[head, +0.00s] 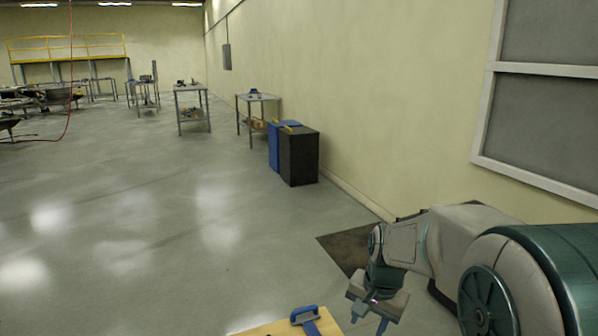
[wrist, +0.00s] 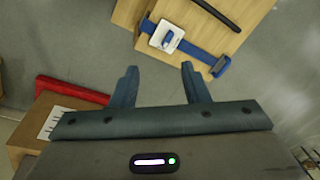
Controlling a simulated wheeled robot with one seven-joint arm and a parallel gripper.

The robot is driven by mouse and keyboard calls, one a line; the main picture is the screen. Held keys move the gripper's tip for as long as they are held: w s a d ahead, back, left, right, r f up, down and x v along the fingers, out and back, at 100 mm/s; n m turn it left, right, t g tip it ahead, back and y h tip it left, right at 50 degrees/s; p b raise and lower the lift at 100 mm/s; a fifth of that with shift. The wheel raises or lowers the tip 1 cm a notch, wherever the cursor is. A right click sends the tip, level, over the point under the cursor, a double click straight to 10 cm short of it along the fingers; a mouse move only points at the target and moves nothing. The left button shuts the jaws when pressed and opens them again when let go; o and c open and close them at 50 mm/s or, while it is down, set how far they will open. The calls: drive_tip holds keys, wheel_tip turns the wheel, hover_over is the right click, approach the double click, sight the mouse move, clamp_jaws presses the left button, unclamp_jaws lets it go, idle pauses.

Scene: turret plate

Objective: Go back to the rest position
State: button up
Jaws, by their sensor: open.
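My gripper (head: 370,307) hangs at the lower right of the head view, at the end of my arm. In the wrist view its two blue fingers (wrist: 160,84) stand apart with nothing between them. Past the fingertips lies a wooden surface (wrist: 203,17) with a blue strap or bar and a white plate (wrist: 166,37) with a blue part on it. The wooden surface (head: 286,328) also shows at the bottom edge of the head view, with a blue handle-like part (head: 305,315) on it, left of my gripper.
In the wrist view a red bar (wrist: 70,90) and a brown box (wrist: 38,125) are at the left. A black cabinet (head: 299,158), a blue bin (head: 273,147) and metal tables (head: 191,91) stand along the wall. A dark mat (head: 343,250) lies behind my gripper.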

drive_tip(key=s+r+n+t+p, duration=0.1)
drive_tip(key=s+r+n+p, duration=0.5)
drive_tip(key=s+r+p, duration=0.3)
drive_tip(key=s+r, duration=0.4)
drive_tip(key=s, duration=0.3)
drive_tip(key=shift+s+d+r+h, duration=0.2)
drive_tip(key=shift+r+h, duration=0.2)
